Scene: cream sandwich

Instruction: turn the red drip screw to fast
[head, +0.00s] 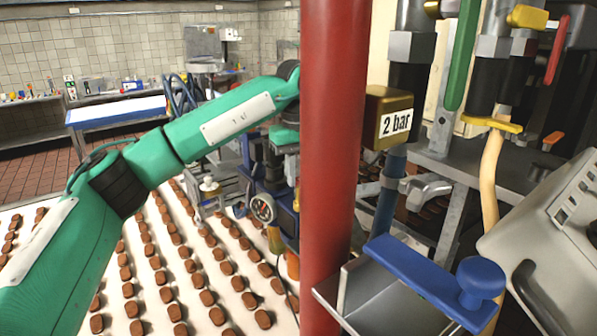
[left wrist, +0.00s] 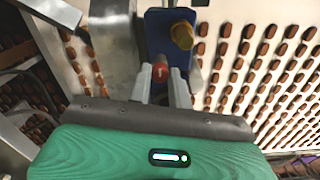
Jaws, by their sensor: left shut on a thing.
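The red drip screw (left wrist: 160,72), a small red knob with a white mark, sits at the near end of a dark blue block (left wrist: 158,28) in the left wrist view. My left gripper (left wrist: 162,80) is shut on the red screw, one grey finger on each side of it. In the head view my green left arm reaches in from the left, and its hand is partly hidden behind a red column. The red screw cannot be made out there. My right gripper is not in view.
A brass knob (left wrist: 182,35) stands on the blue block just beyond the screw. A thick red column (head: 335,150) cuts through the head view, beside a brass "2 bar" box (head: 388,118). Rows of brown biscuits lie on a white belt (head: 150,325) below my arm.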

